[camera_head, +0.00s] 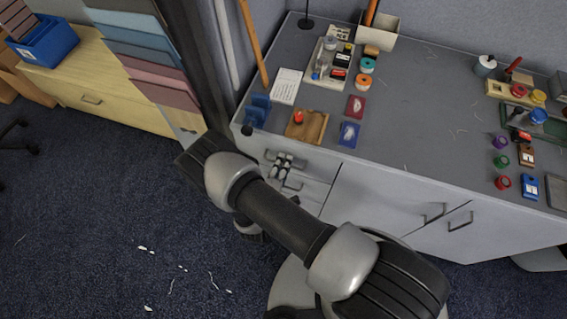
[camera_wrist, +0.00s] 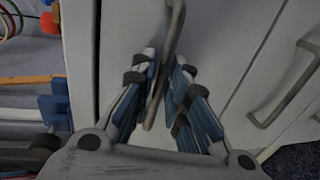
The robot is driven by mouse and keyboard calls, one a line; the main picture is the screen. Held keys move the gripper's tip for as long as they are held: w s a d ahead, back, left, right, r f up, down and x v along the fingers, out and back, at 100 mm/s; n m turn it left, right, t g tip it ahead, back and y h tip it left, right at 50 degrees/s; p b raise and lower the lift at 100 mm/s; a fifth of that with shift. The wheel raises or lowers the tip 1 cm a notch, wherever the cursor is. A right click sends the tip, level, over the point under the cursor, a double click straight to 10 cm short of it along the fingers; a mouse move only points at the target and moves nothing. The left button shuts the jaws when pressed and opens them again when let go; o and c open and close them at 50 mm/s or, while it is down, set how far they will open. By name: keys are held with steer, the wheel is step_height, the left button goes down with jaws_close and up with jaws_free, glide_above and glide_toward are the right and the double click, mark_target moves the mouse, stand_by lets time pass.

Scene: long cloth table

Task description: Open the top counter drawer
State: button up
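The top counter drawer (camera_head: 318,166) is in the grey counter's front, at its left end in the head view. Its front (camera_wrist: 225,28) fills the middle of the wrist view and looks flush with the counter. My gripper (camera_head: 285,162) is at this drawer front and partly hides its handle. In the wrist view the grey bar handle (camera_wrist: 174,22) runs between the two blue-padded fingers of my gripper (camera_wrist: 168,62). The fingers are apart, one on each side of the bar, with a small gap visible. Whether either finger touches it I cannot tell.
A lower drawer handle (camera_head: 292,186) is just below, also seen in the wrist view (camera_wrist: 290,88). The counter top (camera_head: 430,95) holds a wooden tray (camera_head: 306,126), blue holder and small items near its edge. Carpet (camera_head: 110,215) at left is mostly clear.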

steer(key=shift+c, duration=0.6)
jaws_close()
steer(key=shift+s, duration=0.1)
